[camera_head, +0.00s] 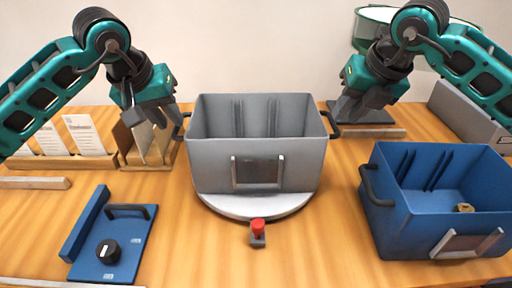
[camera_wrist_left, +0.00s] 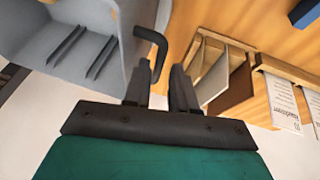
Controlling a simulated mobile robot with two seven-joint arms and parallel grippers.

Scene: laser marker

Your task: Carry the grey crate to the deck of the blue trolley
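The grey crate (camera_head: 257,145) stands upright and looks empty on a round light-grey plate (camera_head: 255,207) in the middle of the bench. It has a dark handle on each side: the left one (camera_head: 181,127) and the right one (camera_head: 332,122). My left gripper (camera_head: 152,122) is just left of the crate. In the left wrist view its fingers (camera_wrist_left: 160,85) are apart, with the left handle (camera_wrist_left: 153,45) just beyond them and nothing held. My right gripper (camera_head: 350,110) is right of the crate near the right handle; its finger gap is unclear. No blue trolley shows.
A blue crate (camera_head: 385,225) with a small brown thing (camera_head: 464,208) inside stands at right. A blue panel with a black knob (camera_head: 107,251) lies front left. A red button (camera_head: 258,228) is before the plate. Card holders (camera_head: 70,162) stand back left.

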